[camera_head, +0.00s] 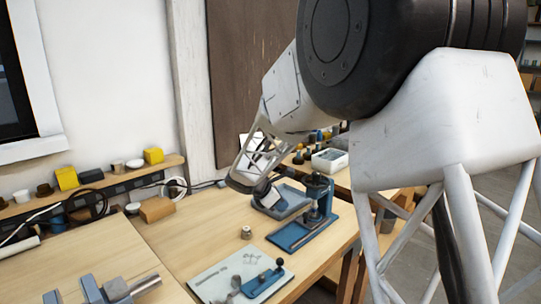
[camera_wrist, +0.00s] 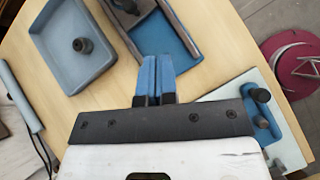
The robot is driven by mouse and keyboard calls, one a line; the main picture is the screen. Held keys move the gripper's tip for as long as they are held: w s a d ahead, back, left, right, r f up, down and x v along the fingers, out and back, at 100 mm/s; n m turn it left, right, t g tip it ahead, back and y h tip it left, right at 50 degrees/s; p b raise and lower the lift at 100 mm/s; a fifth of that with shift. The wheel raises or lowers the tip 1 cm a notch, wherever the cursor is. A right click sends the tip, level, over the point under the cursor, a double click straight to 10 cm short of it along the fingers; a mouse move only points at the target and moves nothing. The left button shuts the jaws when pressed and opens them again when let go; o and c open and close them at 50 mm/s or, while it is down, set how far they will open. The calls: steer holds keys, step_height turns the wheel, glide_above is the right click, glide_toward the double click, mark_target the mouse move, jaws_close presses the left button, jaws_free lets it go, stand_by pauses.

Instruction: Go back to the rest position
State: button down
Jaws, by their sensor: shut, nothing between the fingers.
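My gripper (camera_wrist: 156,78) shows in the wrist view with its two blue fingers together, shut and empty. Below it in that view lie a blue-grey tray (camera_wrist: 58,72) with a dark knobbed part (camera_wrist: 83,45) in it, and a blue-based press (camera_wrist: 176,40). In the head view my arm reaches down from the upper right, its end over the bench near the tray (camera_head: 292,208) and the blue press (camera_head: 316,215). The fingertips are hard to make out there. I cannot tell the exact height of the gripper above the bench.
A white sheet (camera_head: 210,285) with a blue fixture (camera_head: 262,282) lies at the bench front. A small brass-coloured part (camera_head: 246,232) stands behind it. A metal vise (camera_head: 110,291) is at lower left. A wall shelf holds yellow boxes (camera_head: 66,178) and cables. The middle bench is mostly clear.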

steer(key=s+d+r+m+g+y, duration=0.1)
steer(key=s+d+r+m, duration=0.25)
steer(key=s, duration=0.35)
steer(key=s+d+r+m+y, duration=0.1)
steer(key=s+d+r+m, duration=0.25)
steer(key=s, duration=0.35)
steer(key=s+d+r+m+g+y, duration=0.1)
steer(key=s+d+r+m, duration=0.15)
steer(key=s+d, duration=0.4)
steer(key=s+d+f+m+t+y, duration=0.1)
steer(key=s+m+y, duration=0.3)
steer(key=s+m, duration=0.8)
steer(key=shift+s+d+f+y, duration=0.25)
steer(key=shift+s+y, duration=0.15)
steer(key=shift+s, duration=6.8)
